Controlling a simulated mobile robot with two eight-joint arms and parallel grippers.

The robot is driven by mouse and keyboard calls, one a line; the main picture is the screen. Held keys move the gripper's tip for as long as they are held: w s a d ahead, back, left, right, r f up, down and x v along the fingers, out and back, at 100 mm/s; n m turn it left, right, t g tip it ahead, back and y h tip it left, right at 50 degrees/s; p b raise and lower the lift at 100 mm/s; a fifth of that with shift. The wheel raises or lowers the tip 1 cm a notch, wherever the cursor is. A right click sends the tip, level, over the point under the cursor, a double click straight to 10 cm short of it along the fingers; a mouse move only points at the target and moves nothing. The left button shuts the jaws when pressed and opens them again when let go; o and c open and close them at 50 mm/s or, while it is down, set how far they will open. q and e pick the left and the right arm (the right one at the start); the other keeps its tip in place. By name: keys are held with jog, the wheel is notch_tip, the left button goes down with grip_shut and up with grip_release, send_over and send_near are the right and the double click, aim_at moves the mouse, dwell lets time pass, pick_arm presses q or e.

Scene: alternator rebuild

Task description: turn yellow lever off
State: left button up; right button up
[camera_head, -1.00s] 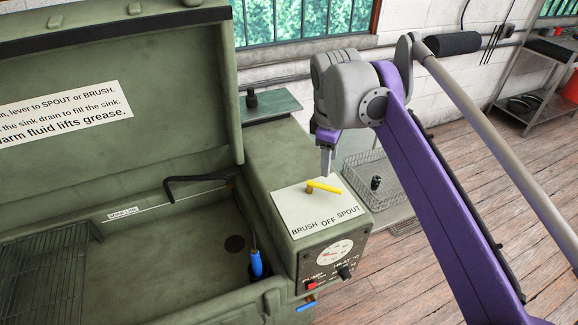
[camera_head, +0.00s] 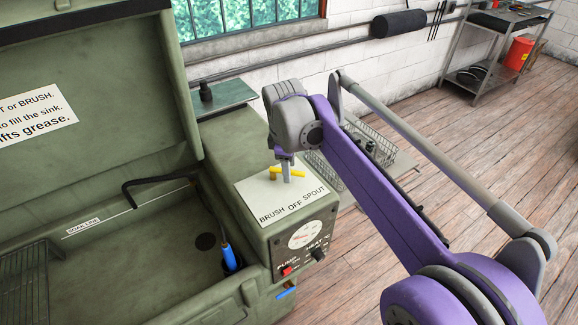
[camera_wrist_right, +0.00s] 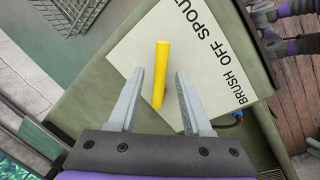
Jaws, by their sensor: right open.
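The yellow lever (camera_head: 296,174) sits on a white label plate (camera_head: 262,203) on top of the green washer's side housing. The plate reads BRUSH, OFF and SPOUT. In the right wrist view the lever (camera_wrist_right: 161,75) stands between the two spread fingers of the right gripper (camera_wrist_right: 160,78), with gaps on both sides. My left gripper is not in view.
The open sink (camera_head: 150,255) with a black spout and blue-handled brush (camera_head: 228,258) lies left of the housing. A control panel with dial (camera_head: 305,235) faces front. A wire basket (camera_head: 375,145) stands behind my right arm. A metal shelf (camera_head: 480,50) is at the back right.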

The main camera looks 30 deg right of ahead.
grip_shut()
dwell(1.4)
